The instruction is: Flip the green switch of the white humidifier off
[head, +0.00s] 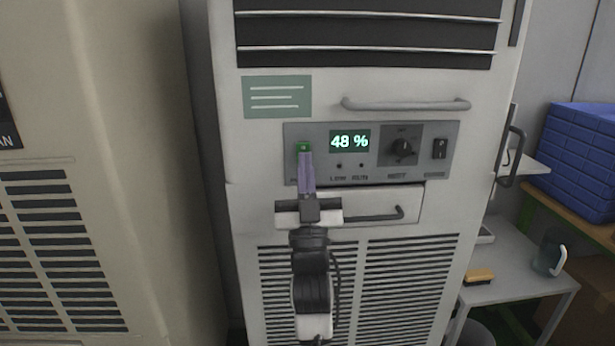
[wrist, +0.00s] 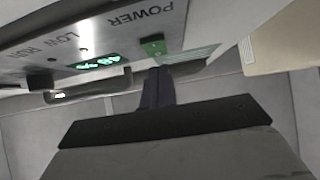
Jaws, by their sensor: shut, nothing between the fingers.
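The white humidifier (head: 380,215) stands in the middle of the head view, with a grey control panel (head: 372,168) on its front. The green switch (head: 304,147) is at the panel's left end, left of a display reading 48 %. It also shows in the wrist view (wrist: 153,46) beside the word POWER. My gripper (head: 305,158) is shut and empty, with its fingertips just below the switch in the head view. In the wrist view the fingertips (wrist: 158,72) are close to the switch; I cannot tell whether they touch it. The lower part of the switch may be hidden.
The panel also has a dark knob (head: 402,147) and a black rocker switch (head: 439,148). A handle bar (head: 405,104) juts out above the panel. A beige cabinet (head: 120,120) stands at the left. Blue crates (head: 580,160) and a small table (head: 515,262) are at the right.

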